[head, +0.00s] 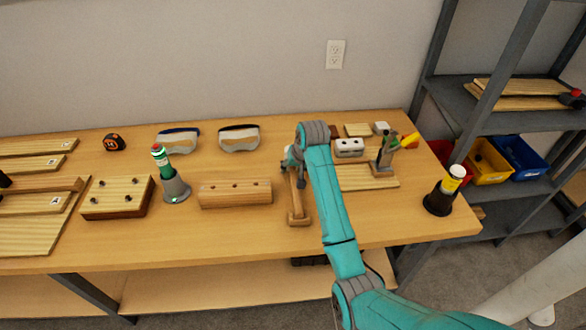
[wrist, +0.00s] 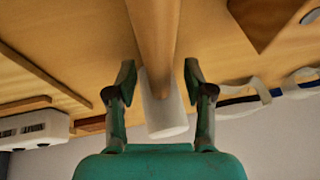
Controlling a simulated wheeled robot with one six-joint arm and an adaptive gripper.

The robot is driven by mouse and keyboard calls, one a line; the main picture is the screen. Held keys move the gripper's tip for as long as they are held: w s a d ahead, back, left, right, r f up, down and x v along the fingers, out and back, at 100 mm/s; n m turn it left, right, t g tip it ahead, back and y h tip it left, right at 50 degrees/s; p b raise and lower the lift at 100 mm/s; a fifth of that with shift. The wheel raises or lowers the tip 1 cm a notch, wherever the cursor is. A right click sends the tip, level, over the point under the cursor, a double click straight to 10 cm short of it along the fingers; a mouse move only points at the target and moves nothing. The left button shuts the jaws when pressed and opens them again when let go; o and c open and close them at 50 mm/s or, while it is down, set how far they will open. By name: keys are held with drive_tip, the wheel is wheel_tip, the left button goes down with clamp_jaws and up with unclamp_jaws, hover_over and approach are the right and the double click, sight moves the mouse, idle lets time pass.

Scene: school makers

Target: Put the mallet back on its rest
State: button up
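A wooden piece that appears to be the mallet (head: 299,216) lies on the bench, its crosswise end toward the front edge. Its shaft (wrist: 153,30) runs back under my gripper (head: 293,162). In the wrist view the shaft ends in a pale cylindrical part (wrist: 163,108) between my fingers. My gripper (wrist: 160,76) is open, with a gap on each side of that part. My arm hides some of the piece in the head view. I cannot tell which thing is the mallet's rest.
A long wooden block with holes (head: 235,193) lies left of the mallet. Goggles (head: 239,138) lie behind; a white block (head: 349,147) and an upright tool stand (head: 382,160) are right. A dark-headed tool (head: 45,186) lies far left. Bare bench (head: 250,224) shows in front.

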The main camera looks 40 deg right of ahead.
drive_tip(key=v, duration=1.2)
